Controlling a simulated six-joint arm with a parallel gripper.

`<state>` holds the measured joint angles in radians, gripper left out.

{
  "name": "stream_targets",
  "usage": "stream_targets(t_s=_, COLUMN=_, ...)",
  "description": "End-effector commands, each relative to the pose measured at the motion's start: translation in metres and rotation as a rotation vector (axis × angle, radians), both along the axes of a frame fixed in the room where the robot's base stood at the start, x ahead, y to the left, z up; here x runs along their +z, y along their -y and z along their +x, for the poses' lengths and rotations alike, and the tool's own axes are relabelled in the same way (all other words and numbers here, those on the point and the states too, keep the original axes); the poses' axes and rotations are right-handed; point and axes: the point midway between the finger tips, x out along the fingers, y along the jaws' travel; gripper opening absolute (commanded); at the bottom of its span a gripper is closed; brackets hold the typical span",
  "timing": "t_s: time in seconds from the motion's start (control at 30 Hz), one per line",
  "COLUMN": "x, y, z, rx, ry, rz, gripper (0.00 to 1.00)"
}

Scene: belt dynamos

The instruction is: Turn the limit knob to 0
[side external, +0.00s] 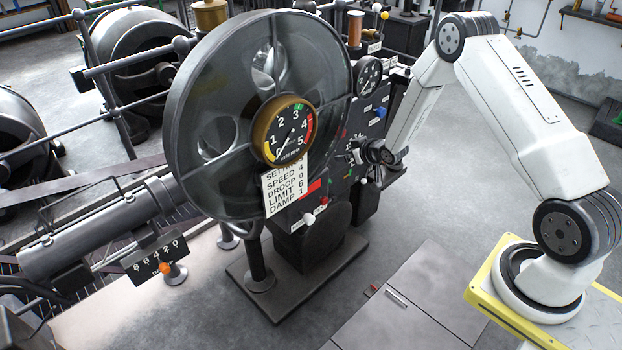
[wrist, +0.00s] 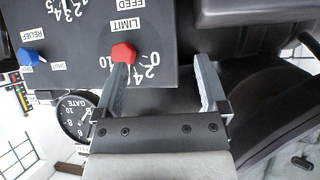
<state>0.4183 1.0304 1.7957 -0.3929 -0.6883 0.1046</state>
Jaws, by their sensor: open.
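The limit knob (wrist: 124,53) is a red knob under a LIMIT label on a dark panel in the wrist view. Scale numbers 0, 2 and 4 show beside it. One finger covers part of its lower side and scale, and I cannot tell where its pointer stands. My gripper (wrist: 162,65) is open, with one finger in front of or against the knob's lower edge and the other off to the right. The knob is not between the fingers. In the side external view my gripper (side external: 372,153) is close to the control panel, and the limit knob cannot be made out.
A blue RELIEF knob (wrist: 31,57) and a GATE gauge (wrist: 76,118) are nearby. A large flywheel (side external: 210,110) and brass-rimmed gauge (side external: 284,130) stand left of the panel. A settings card (side external: 286,188) reads LIMIT 6. The floor (side external: 460,190) to the right is clear.

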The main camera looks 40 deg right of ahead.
Motion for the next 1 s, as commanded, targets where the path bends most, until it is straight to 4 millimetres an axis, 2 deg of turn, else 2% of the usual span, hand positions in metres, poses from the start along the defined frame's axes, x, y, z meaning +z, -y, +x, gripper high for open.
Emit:
stream_targets(t_s=0.03, x=-0.006, y=0.011, z=0.005, rx=0.002, ry=0.049, rz=-0.001, gripper=0.93)
stream_targets(t_s=0.2, x=-0.013, y=0.042, z=0.020, rx=0.028, ry=0.244, rz=-0.006, gripper=0.93)
stream_targets(t_s=0.4, x=-0.019, y=0.068, z=0.021, rx=0.070, ry=0.449, rz=-0.003, gripper=0.93)
stream_targets(t_s=0.63, x=-0.021, y=0.080, z=0.015, rx=0.104, ry=0.573, rz=0.001, gripper=0.93)
stream_targets(t_s=1.0, x=-0.020, y=0.081, z=0.017, rx=0.109, ry=0.588, rz=0.002, gripper=0.93)
